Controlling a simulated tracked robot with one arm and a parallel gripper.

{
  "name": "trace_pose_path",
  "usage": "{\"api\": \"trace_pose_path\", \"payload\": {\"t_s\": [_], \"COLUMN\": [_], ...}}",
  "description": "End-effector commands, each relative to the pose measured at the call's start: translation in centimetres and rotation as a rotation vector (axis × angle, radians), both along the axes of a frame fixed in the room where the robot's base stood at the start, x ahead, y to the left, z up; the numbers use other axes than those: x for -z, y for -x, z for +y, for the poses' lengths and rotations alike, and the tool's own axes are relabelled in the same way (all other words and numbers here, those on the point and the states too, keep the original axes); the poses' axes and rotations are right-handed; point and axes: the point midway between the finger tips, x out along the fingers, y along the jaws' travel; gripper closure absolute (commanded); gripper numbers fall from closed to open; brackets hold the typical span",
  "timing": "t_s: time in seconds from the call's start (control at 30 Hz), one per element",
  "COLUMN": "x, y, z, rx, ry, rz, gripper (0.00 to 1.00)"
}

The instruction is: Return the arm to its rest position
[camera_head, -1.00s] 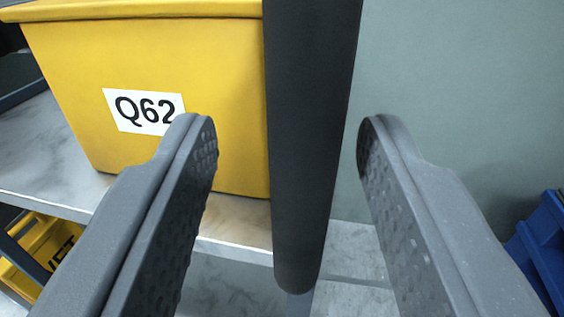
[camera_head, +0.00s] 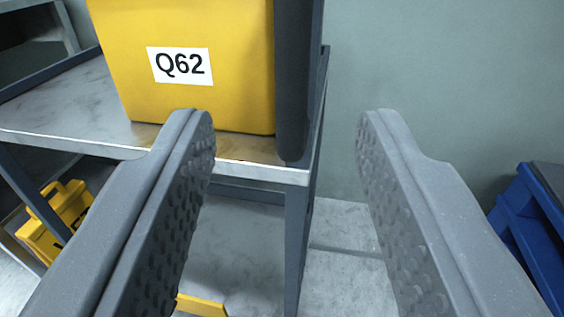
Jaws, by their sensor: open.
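My gripper (camera_head: 286,135) is open, with its two grey dimpled fingers wide apart and nothing between them that it holds. Ahead of it a yellow bin (camera_head: 215,100) with a white "Q62" label (camera_head: 180,66) stands on a grey shelf top (camera_head: 75,110). A dark, rounded vertical bar (camera_head: 297,80) shows at the bin's right side, beyond the fingers. The fingers appear clear of the bin and the bar. The rest of my arm is not in view.
A yellow container (camera_head: 62,215) sits low at the left under the shelf. A shelf leg (camera_head: 297,240) stands in the middle. A blue object (camera_head: 535,225) is at the right edge. The grey wall (camera_head: 430,80) and pale floor (camera_head: 345,225) look clear.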

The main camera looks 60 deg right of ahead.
Motion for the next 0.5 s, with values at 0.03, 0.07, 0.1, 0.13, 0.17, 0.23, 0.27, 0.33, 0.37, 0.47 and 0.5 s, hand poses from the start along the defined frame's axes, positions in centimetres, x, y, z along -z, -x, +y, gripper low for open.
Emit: {"api": "trace_pose_path", "payload": {"t_s": [0.03, 0.07, 0.1, 0.13, 0.17, 0.23, 0.27, 0.33, 0.37, 0.47, 0.5], "x": [0.0, 0.0, 0.0, 0.0, 0.0, 0.0, 0.0, 0.0, 0.0, -0.6, -1.2], "y": [0.0, 0.0, 0.0, 0.0, 0.0, 0.0, 0.0, 0.0, 0.0, -0.5, -0.9], "z": [0.0, 0.0, 0.0, 0.0, 0.0, 0.0, 0.0, 0.0, 0.0, 0.3, 0.6], "rx": [0.000, 0.000, 0.000, 0.000, 0.000, 0.000, 0.000, 0.000, -0.001, -0.013, -0.027], "ry": [0.000, 0.000, 0.000, 0.000, 0.000, 0.000, 0.000, 0.000, 0.000, -0.010, -0.021], "rz": [0.000, 0.000, 0.000, 0.000, 0.000, 0.000, 0.000, 0.000, 0.000, -0.008, -0.015], "gripper": [0.59, 0.59, 0.59, 0.59, 0.59, 0.59, 0.59, 0.59, 0.59, 0.59, 0.59]}}
